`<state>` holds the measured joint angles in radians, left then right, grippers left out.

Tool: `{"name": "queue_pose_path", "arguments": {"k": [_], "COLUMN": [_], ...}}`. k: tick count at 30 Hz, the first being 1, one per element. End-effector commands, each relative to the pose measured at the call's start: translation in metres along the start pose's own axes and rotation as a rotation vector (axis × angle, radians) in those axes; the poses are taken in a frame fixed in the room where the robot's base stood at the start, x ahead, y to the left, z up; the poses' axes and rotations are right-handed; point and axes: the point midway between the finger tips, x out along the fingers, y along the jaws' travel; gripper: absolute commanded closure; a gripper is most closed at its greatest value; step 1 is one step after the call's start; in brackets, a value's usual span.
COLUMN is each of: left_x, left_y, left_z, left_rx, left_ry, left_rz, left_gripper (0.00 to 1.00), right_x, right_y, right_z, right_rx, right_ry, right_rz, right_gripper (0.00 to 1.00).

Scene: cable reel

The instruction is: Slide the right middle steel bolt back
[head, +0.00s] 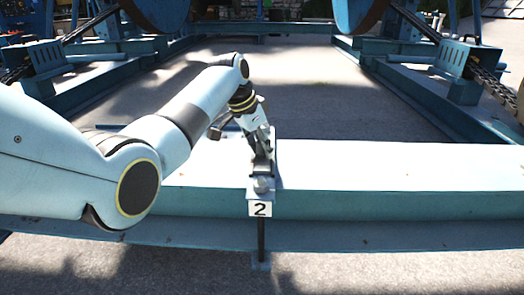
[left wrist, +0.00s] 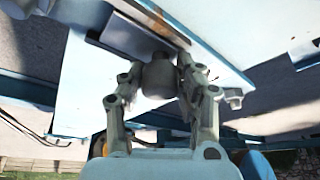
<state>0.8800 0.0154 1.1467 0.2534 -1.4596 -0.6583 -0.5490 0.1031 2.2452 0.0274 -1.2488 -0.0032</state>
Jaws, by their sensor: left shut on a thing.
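The steel bolt's grey, round-ended handle (left wrist: 160,76) sits between the two fingers of my left gripper (left wrist: 158,66) in the left wrist view. The fingers are shut on it from both sides. In the head view my left gripper (head: 262,146) reaches down to the bolt's mount on the pale blue beam, and the fingers and mount largely hide the handle. A small grey knob (head: 262,185) shows at the near end of this mount, above a white plate marked 2 (head: 260,209). How far the bolt is drawn cannot be told. My right gripper is not in view.
The wide blue-white beam (head: 400,175) crosses the whole front. Blue side rails (head: 440,100) run back to stands with large blue discs (head: 365,12). A chain (head: 495,85) hangs at the right. The concrete floor (head: 320,90) inside the frame is clear.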

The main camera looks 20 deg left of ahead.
Motion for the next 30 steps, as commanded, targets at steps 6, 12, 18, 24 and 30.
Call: {"name": "queue_pose_path", "arguments": {"k": [6,12,18,24,30], "left_x": [0.005,0.004,0.004,0.004,-0.002], "left_y": [-0.015,-0.017,-0.017,-0.016,-0.016], "left_z": [-0.009,-0.011,-0.011,-0.01,-0.011], "left_rx": [-0.001,-0.001,0.0,0.0,0.0], "left_ry": [-0.001,0.003,0.003,0.001,0.003], "left_rz": [0.001,-0.004,-0.005,-0.002,-0.002], "left_gripper": [1.0,1.0,0.5,0.44,0.44], "right_x": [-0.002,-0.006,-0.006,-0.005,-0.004], "right_y": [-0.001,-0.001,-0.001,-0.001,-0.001], "right_z": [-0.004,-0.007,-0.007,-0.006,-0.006], "right_rx": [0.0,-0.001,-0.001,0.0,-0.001], "right_ry": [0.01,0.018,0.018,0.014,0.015], "right_rz": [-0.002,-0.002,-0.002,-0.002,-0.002], "right_gripper": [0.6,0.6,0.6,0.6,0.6]}}
